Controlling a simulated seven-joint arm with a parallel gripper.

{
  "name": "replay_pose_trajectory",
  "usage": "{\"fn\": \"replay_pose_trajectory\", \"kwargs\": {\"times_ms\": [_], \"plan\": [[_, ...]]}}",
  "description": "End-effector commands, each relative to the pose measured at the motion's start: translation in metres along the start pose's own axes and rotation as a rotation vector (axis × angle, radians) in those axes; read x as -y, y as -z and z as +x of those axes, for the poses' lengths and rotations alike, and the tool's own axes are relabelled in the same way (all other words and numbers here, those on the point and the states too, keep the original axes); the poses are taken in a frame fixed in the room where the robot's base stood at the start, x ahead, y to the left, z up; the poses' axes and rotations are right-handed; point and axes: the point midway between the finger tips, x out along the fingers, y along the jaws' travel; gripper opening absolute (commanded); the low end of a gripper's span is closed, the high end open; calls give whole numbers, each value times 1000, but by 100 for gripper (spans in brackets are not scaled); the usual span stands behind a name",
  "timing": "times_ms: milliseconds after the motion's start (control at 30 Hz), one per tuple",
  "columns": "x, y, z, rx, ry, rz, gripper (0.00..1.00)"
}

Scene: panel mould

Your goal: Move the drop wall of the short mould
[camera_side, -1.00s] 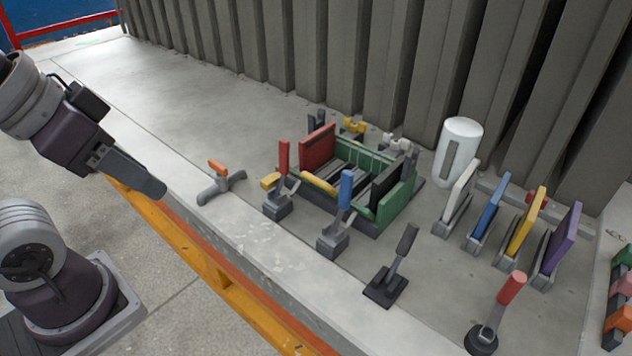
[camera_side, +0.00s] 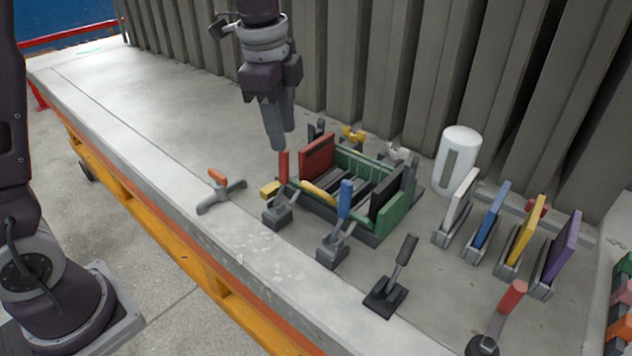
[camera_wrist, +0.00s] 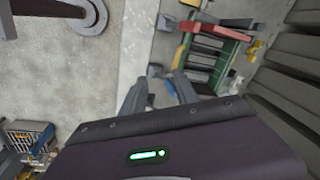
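The mould stands on the grey bench, with a green frame (camera_side: 397,207), a red upright wall (camera_side: 317,155) at its left end and a black plate (camera_side: 385,197) near its right end. The frames do not settle which part is the drop wall. In the wrist view the mould's green frame (camera_wrist: 228,52) and red wall (camera_wrist: 205,28) show beyond the fingers. My gripper (camera_side: 283,138) points down, empty, above and left of the red wall, apart from it. In the wrist view its two fingers (camera_wrist: 160,76) stand apart with a gap.
Lever clamps with a red handle (camera_side: 283,166) and a blue handle (camera_side: 345,198) stand before the mould. A black lever (camera_side: 406,250), a white cylinder (camera_side: 460,155) and slotted plates, including a blue one (camera_side: 492,213), stand right. The bench's left half is clear; a corrugated wall (camera_side: 400,75) closes the back.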

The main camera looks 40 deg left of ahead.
Motion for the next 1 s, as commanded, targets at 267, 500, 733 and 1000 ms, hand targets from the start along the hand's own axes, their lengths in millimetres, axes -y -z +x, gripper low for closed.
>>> {"fn": "replay_pose_trajectory", "kwargs": {"times_ms": [267,500,733,1000], "plan": [[52,34,100,18,-132,420,36],[47,33,141,19,-140,440,36],[44,32,171,18,-136,439,36],[44,31,173,18,-135,438,34]]}}
